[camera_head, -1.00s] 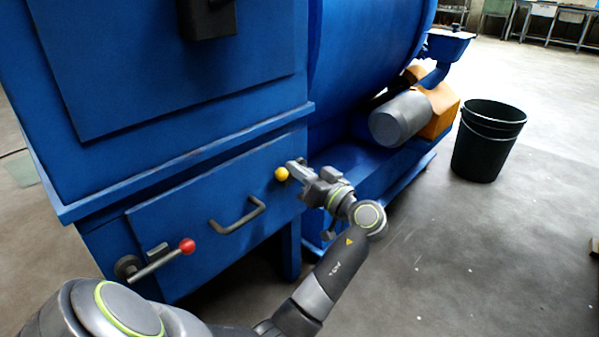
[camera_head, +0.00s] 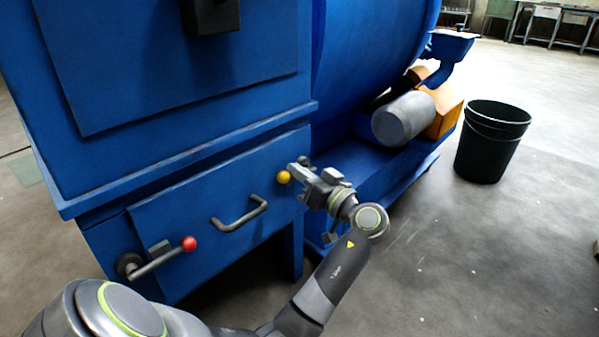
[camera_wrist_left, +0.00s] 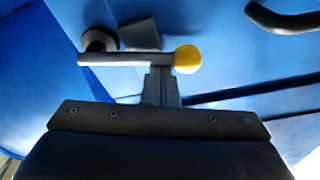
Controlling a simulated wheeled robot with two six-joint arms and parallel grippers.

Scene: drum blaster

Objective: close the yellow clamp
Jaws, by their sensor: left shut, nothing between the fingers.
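The yellow clamp shows its yellow ball knob (camera_head: 284,177) at the upper right of the blue door panel. In the left wrist view its grey lever (camera_wrist_left: 115,59) runs from a dark round pivot at left to the yellow ball (camera_wrist_left: 187,59) at right. My left gripper (camera_head: 297,172) is shut and empty at the lever, right beside the ball; in the wrist view the shut fingers (camera_wrist_left: 161,84) reach the lever just left of the ball. I cannot tell whether they touch it. The arm hides part of the clamp in the head view. My right gripper is not in view.
A red-knobbed clamp (camera_head: 189,244) is at the door's lower left. A bar handle (camera_head: 240,214) is on the blue door (camera_head: 190,215). A grey motor (camera_head: 403,119) and a black bucket (camera_head: 490,142) are to the right. The floor in front is clear.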

